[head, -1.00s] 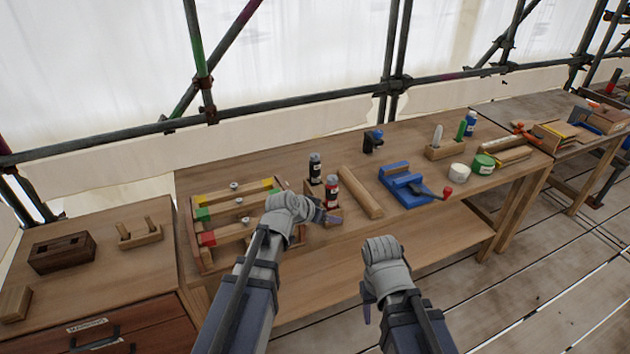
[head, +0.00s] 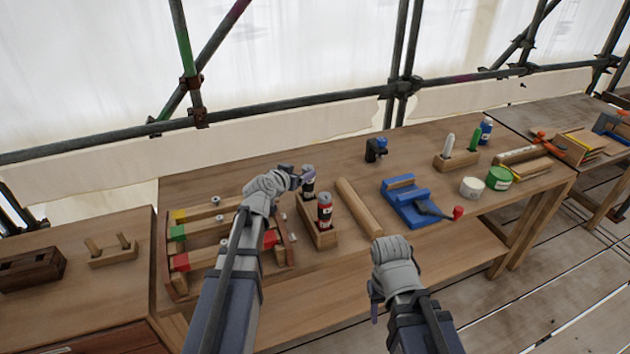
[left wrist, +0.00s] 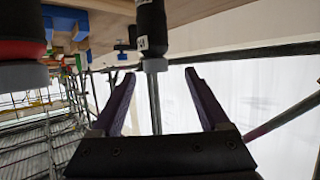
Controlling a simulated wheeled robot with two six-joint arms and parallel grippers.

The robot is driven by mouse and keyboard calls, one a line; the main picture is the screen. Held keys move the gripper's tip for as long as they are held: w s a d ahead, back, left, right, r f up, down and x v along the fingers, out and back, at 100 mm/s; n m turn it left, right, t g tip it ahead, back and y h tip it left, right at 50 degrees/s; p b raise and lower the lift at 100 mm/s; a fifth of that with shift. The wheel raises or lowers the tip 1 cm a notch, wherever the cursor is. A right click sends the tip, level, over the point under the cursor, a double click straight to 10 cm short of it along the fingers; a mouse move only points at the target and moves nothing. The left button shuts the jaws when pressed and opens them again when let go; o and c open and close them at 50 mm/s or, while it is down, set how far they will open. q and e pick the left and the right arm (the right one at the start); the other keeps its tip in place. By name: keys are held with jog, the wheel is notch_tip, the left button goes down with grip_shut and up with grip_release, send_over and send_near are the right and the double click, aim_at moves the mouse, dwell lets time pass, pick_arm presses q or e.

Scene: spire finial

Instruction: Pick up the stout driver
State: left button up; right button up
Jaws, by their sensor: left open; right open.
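A dark-handled driver (head: 309,187) and a red-handled driver (head: 325,212), both with grey ends, stand upright in a wooden block (head: 322,237) on the bench. I cannot tell for sure which is the stout one. My left gripper (head: 297,178) is open beside the dark driver and partly covers it in the head view. In the left wrist view, the dark driver (left wrist: 151,30) shows between the open fingers (left wrist: 160,74), near their tips, and the red driver (left wrist: 22,45) is off to the left. My right gripper (head: 376,298) is open and empty in front of the bench.
Left of the block is a wooden frame with coloured blocks (head: 180,232). A wooden bar (head: 359,207) lies to its right, then a blue vise (head: 408,205), a white tub (head: 472,187) and a green tub (head: 499,178). Bench space behind the block is clear.

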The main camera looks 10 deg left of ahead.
aim_at(304, 170)
pick_arm(q)
jog(key=shift+w+d, duration=0.1)
jog(key=shift+w, duration=0.25)
jog(key=shift+w+f+b, duration=0.1)
jog(key=shift+w+b, duration=0.15)
jog(key=shift+b, duration=0.05)
jog(key=shift+b+x, duration=0.3)
jog(key=shift+x, duration=0.7)
jog(key=shift+w+d+f+b, duration=0.2)
jog(key=shift+w+f+b, duration=0.05)
jog(key=shift+b, duration=0.1)
jog(key=b+x, duration=0.1)
jog(key=x, duration=0.1)
jog(key=b+x, duration=0.1)
jog(key=shift+w+d+f, duration=0.2)
jog(key=shift+f, duration=0.25)
jog(key=shift+w+f, duration=0.1)
jog(key=shift+w, duration=0.25)
jog(key=shift+s, duration=0.1)
pick_arm(e)
jog(key=f, duration=0.3)
jog(key=shift+w+f, duration=0.3)
pick_arm(q)
jog(key=shift+c, duration=0.2)
pick_arm(e)
jog(key=shift+d, duration=0.1)
pick_arm(q)
grip_shut()
